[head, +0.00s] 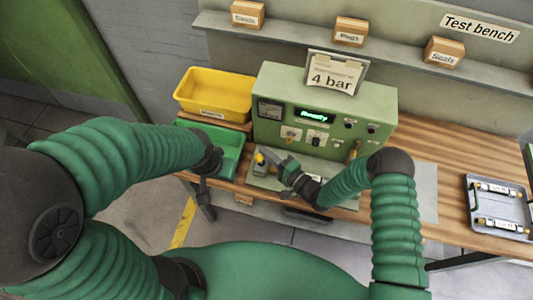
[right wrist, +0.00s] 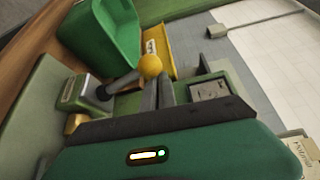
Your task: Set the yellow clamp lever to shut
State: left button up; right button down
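The yellow clamp lever shows as a yellow ball knob (head: 260,158) at the front left of the green test box. In the right wrist view the knob (right wrist: 150,65) tops a dark rod that slants down left to a grey-green clamp block (right wrist: 80,92). My right gripper (head: 270,155) is right beside the knob. Its two fingers (right wrist: 158,88) look close together, with nothing seen between them, and point toward the knob. Whether they touch it I cannot tell. My left gripper (head: 205,198) hangs by the bench's front edge near the green bin; its fingers are unclear.
The green test box (head: 325,112) carries a lit display and a "4 bar" card (head: 334,75). A yellow bin (head: 214,94) and a green bin (head: 228,148) stand left of it. A grey tray (head: 500,207) lies at the right. The wooden bench (head: 450,165) between is mostly clear.

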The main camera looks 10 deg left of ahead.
pick_arm(q)
jog(key=shift+s+d+f+b, duration=0.1)
jog(key=shift+d+f+b, duration=0.15)
jog(key=shift+f+b, duration=1.1)
jog(key=shift+d+f+b, duration=0.2)
jog(key=shift+f+b, duration=1)
jog(key=shift+f, duration=0.25)
pick_arm(e)
jog(key=shift+s+d+f+n+t+y, duration=0.15)
jog(key=shift+s+f+n+y, duration=0.1)
jog(key=shift+s+n, duration=0.3)
jog(key=shift+s+f+n+t+y, duration=0.1)
jog(key=shift+s+f+n+y, duration=0.15)
jog(key=shift+s, duration=0.35)
jog(key=shift+s+d+f+n+t+y, duration=0.1)
jog(key=shift+s+n+t+y, duration=0.1)
jog(key=shift+s+n, duration=0.35)
jog(key=shift+d, duration=0.1)
